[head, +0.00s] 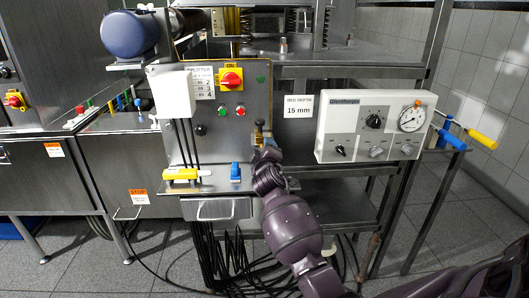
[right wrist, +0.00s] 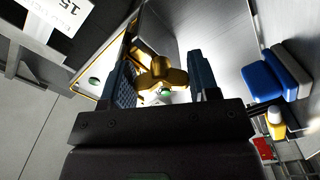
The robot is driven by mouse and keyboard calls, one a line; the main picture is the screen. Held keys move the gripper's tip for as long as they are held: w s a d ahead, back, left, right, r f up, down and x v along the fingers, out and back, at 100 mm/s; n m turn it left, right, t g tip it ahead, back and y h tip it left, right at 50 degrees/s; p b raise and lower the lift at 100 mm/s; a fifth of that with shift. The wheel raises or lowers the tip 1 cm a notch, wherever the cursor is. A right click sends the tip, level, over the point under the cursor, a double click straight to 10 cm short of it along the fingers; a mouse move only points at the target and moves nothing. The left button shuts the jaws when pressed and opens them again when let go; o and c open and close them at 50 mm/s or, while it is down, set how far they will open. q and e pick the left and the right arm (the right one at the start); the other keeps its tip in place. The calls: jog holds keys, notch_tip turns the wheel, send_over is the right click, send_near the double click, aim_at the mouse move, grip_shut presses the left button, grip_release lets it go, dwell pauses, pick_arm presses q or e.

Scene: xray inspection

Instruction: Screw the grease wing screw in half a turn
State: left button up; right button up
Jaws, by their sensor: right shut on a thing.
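The grease wing screw (right wrist: 158,68) is brass-coloured and sits between the two fingers of my right gripper (right wrist: 163,80) in the right wrist view. The fingers are shut on its wings, one on each side. In the head view my right gripper (head: 262,140) reaches up to the right edge of the steel control panel (head: 215,150), and the gripper mostly hides the screw there. The exact angle of the wings is hard to read. My left gripper is in neither view.
A ledge below holds a yellow-handled tool (head: 183,174) and a blue item (head: 235,171). A white gauge box (head: 374,126) stands to the right. Black cables hang below the ledge.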

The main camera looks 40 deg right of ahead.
dwell(0.4)
jog(key=o, duration=0.9)
jog(key=p+v, duration=0.1)
jog(key=v, duration=1)
